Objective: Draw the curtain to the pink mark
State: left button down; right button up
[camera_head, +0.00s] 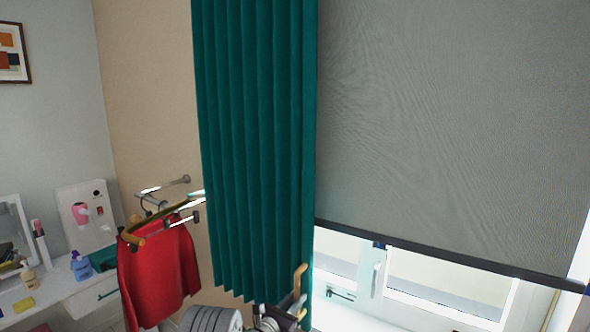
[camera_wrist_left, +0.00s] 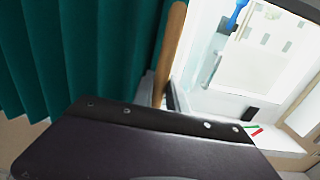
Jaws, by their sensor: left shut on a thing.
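The teal curtain (camera_head: 250,140) hangs in pleats left of the window and also fills the left of the left wrist view (camera_wrist_left: 85,55). A wooden handle (camera_wrist_left: 171,45) stands along the curtain's right edge in the left wrist view. In the head view a tan piece of it (camera_head: 300,275) shows near the curtain's lower right corner. My left gripper (camera_head: 297,306) is shut on the handle there; its fingers are small and partly hidden. I cannot make out a pink mark in either view. My right gripper is not in view.
A grey blind (camera_head: 450,120) covers most of the window (camera_head: 430,290) to the right. A rail with hangers and a red garment (camera_head: 158,272) stands left of the curtain. A white dressing table (camera_head: 60,305) with a mirror and bottles is at far left.

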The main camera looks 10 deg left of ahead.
pick_arm(q)
jog(key=shift+s+d, duration=0.2)
jog(key=shift+d, duration=0.35)
jog(key=shift+w+a, duration=0.1)
jog(key=shift+a, duration=0.15)
jog(key=shift+d+f, duration=0.1)
jog(key=shift+d, duration=0.15)
jog(key=d, duration=0.1)
jog(key=s+d, duration=0.1)
jog(key=d, duration=0.1)
jog(key=s+d+b, duration=0.1)
jog(key=shift+d+r, duration=0.2)
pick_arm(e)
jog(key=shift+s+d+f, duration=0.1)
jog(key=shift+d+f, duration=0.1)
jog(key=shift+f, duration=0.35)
